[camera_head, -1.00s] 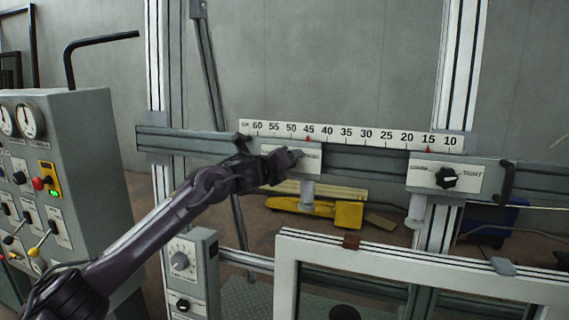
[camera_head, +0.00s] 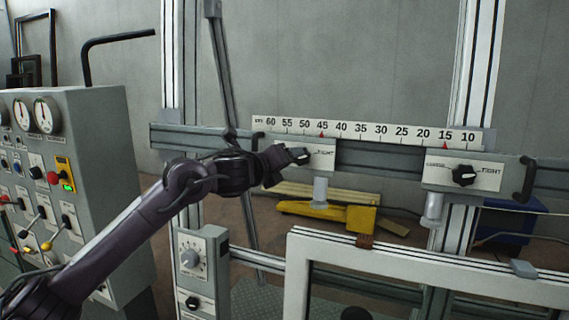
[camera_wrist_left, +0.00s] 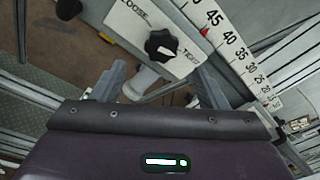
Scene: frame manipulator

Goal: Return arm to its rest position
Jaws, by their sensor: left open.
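My left arm reaches in from the left in the head view. Its gripper (camera_head: 286,160) is beside the left clamp's loose/tight plate (camera_head: 321,157) and partly covers it. The black knob (camera_head: 301,157) shows just past the fingertips. In the left wrist view the gripper (camera_wrist_left: 158,72) is open, its two grey fingers apart and nothing held between them. The black knob (camera_wrist_left: 161,44) with a white mark lies ahead of them, apart from the palm. My right gripper is not in view.
A ruler rail (camera_head: 370,132) runs above the clamps. A second clamp plate with a knob (camera_head: 463,175) is at right. A grey control cabinet (camera_head: 104,150) stands left, a small dial box (camera_head: 212,270) below my arm, and a white frame (camera_head: 420,261) at lower right.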

